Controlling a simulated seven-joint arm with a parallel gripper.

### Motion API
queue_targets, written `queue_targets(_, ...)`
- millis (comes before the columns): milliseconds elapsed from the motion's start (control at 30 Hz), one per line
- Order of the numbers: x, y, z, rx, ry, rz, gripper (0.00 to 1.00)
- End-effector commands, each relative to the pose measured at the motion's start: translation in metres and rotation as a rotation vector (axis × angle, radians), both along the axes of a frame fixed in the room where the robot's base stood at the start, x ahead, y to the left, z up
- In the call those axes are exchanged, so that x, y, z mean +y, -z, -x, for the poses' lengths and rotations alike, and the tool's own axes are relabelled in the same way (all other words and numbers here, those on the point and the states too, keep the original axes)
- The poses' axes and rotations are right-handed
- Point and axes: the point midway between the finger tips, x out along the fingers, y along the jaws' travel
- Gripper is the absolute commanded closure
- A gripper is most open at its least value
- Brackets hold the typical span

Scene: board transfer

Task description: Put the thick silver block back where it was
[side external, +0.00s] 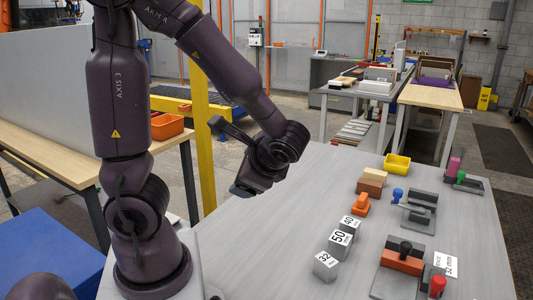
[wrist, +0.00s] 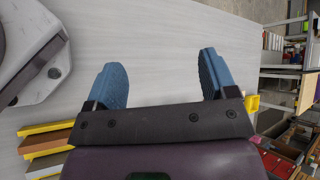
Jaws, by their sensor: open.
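Three silver-grey blocks with white number labels stand in a row on the grey table in the side external view: the 32 block (side external: 326,267), the 50 block (side external: 339,246) and the 40 block (side external: 349,225). They differ in size, and the 50 block looks about the largest. My gripper (wrist: 160,75) is open, with its two blue fingers spread and nothing between them in the wrist view. In the side external view my gripper is raised to the left of the blocks, well apart from them. None of the labelled blocks is clear in the wrist view.
A fixture with a red-brown block (side external: 402,262) and black knob stands at the right front, beside a "32 mm" card (side external: 446,264). The table's left part is clear.

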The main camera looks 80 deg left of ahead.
Motion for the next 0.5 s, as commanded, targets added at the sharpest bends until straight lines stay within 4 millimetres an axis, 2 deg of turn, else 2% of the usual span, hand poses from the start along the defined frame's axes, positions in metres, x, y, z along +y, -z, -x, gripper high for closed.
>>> queue_targets(167,-0.045,-0.020,0.004,-0.367,-0.146,0.391,0.22)
queue_targets(300,-0.079,-0.048,-0.003,-0.633,-0.188,0.645,0.22)
queue_targets(500,-0.106,-0.080,-0.008,-0.858,-0.194,0.842,0.22)
